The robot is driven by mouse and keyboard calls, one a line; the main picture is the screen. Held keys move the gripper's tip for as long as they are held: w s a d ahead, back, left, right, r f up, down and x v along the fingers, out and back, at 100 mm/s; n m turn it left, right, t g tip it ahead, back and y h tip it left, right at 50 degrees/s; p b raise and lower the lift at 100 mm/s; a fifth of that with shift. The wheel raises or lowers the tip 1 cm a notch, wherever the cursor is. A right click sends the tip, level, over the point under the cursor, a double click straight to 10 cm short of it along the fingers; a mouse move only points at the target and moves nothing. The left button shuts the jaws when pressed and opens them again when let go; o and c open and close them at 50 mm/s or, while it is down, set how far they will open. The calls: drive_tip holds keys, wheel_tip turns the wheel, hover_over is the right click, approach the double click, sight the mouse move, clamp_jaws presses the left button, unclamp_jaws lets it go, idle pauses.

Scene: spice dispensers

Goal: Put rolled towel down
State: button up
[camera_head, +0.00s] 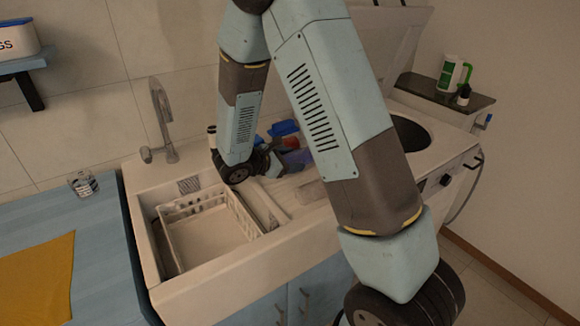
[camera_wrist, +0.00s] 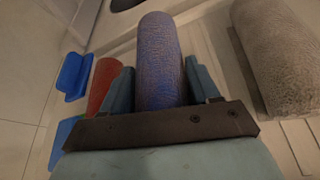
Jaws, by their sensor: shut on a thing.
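My gripper (camera_wrist: 160,78) is shut on a rolled blue-purple towel (camera_wrist: 160,45), with one finger along each side of it in the wrist view. In the head view this towel (camera_head: 297,160) shows just right of my wrist, low over the counter beside the sink. I cannot tell whether it touches the surface. A rolled beige towel (camera_wrist: 275,55) lies to its right, apart from it; it also shows in the head view (camera_head: 311,190). A red roll (camera_wrist: 103,83) is close on the left, partly hidden by a finger.
Blue objects (camera_wrist: 73,74) stand left of the red roll by the wall. The sink (camera_head: 150,235) holds a white rack (camera_head: 212,238), with a faucet (camera_head: 163,120) behind. A blue counter (camera_head: 100,220) carries a yellow cloth (camera_head: 38,280) and a glass jar (camera_head: 83,184).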

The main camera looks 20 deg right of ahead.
drive_tip(key=shift+f, duration=1.4)
drive_tip(key=shift+f, duration=0.1)
drive_tip(key=o, duration=1.1)
drive_tip(key=shift+o, duration=0.2)
